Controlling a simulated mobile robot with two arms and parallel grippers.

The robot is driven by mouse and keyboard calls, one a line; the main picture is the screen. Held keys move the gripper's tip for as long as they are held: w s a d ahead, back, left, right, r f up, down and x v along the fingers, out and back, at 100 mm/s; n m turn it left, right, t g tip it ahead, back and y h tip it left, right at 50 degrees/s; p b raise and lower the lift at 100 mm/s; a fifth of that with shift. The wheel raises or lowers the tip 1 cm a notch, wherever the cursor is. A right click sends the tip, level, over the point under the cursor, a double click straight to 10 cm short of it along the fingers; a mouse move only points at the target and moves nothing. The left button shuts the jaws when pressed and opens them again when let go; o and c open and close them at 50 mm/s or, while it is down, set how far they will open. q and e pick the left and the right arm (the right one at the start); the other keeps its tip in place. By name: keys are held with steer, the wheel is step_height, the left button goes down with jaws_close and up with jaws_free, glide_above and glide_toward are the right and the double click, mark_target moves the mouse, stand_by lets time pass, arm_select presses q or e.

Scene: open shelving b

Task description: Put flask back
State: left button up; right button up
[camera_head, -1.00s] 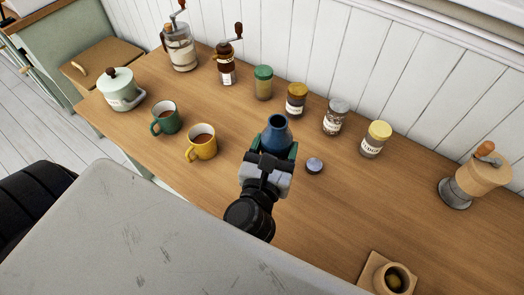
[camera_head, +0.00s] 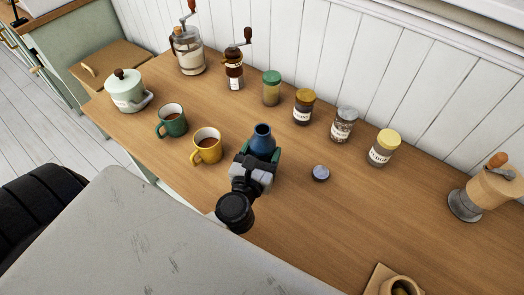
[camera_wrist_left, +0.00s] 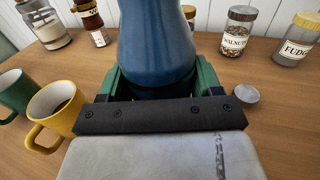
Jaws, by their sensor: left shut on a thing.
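The blue flask (camera_head: 263,140) is upright with its mouth uncovered. My left gripper (camera_head: 260,156) is shut on the flask, with its green fingers on either side of it. The flask also fills the upper middle of the left wrist view (camera_wrist_left: 158,45). Its base is hidden by the gripper, so I cannot tell whether it touches the table. A small grey-blue lid (camera_head: 321,173) lies on the table to the right of the flask. My right gripper is not in view.
A yellow mug (camera_head: 207,148) and a green mug (camera_head: 172,122) stand left of the flask. Several jars, including a yellow-lidded one (camera_head: 383,148), line the wall side. A wooden grinder (camera_head: 487,190) stands far right.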

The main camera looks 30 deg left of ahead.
arm_select(q)
steer(key=shift+f, duration=0.1)
steer(key=o, duration=1.4)
steer(key=shift+c, duration=0.2)
steer(key=s+d+b, duration=0.2)
steer(key=s+b, duration=0.2)
steer(key=s, duration=0.8)
steer(key=shift+r+b, duration=0.2)
steer(key=shift+b, duration=0.15)
